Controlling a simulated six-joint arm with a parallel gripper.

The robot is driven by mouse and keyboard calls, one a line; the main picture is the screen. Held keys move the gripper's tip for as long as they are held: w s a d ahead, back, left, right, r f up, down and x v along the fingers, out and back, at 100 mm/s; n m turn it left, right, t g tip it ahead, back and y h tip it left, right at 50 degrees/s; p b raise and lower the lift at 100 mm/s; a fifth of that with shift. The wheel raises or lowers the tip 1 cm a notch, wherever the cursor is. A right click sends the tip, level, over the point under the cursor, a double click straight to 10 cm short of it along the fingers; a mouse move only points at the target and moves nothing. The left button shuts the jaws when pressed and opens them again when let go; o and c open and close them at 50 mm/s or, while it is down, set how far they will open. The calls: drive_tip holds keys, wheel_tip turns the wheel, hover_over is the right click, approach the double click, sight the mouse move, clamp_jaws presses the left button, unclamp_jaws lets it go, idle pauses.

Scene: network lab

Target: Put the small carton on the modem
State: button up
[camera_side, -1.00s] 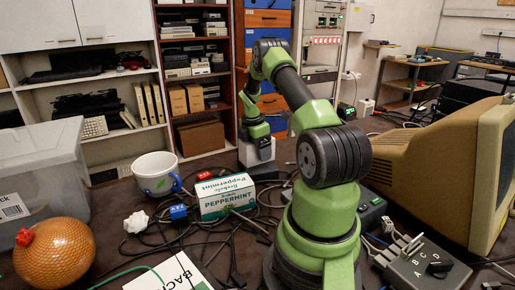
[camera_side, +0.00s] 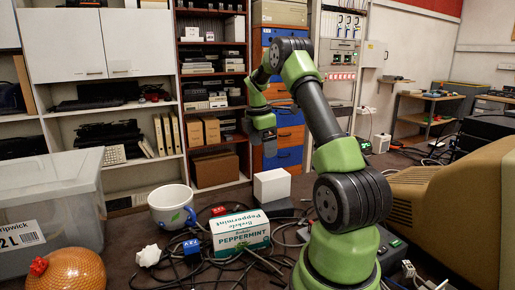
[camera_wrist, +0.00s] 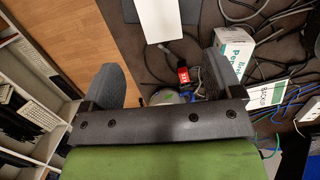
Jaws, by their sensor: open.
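The small carton (camera_side: 272,186) is a plain white box. It stands upright and appears to rest on a low dark block, which looks like the modem (camera_side: 282,208); the carton's lower edge meets its top. In the wrist view the carton (camera_wrist: 160,20) shows as a white face at the top, beyond the fingers. My gripper (camera_side: 263,137) is above the carton, apart from it. In the wrist view my gripper (camera_wrist: 166,80) has its two fingers wide apart with nothing between them.
A peppermint tea box (camera_side: 240,232) lies in front of the modem among loose cables. A white mug (camera_side: 170,207), a blue block (camera_side: 192,249) and a red block (camera_side: 218,210) are to the left.

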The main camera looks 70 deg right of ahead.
drive_tip(key=w+a+r+m+t, duration=0.2)
drive_tip(key=a+r, duration=0.4)
drive_tip(key=a, duration=0.3)
drive_tip(key=w+a+r+m+t, duration=0.25)
drive_tip(key=a+r, duration=0.25)
drive_tip(key=a, duration=0.4)
drive_tip(key=s+a+m+t+y, duration=0.1)
drive_tip(key=s+a+m, duration=0.3)
drive_tip(key=s+a, duration=0.2)
drive_tip(key=s+a+r+m+t+y, duration=0.1)
drive_tip(key=s+a+m, duration=0.3)
drive_tip(key=a, duration=0.7)
drive_tip(key=shift+s+a+t+y, duration=0.25)
drive_tip(key=shift+s+t+y, duration=0.5)
drive_tip(key=shift+s, duration=0.4)
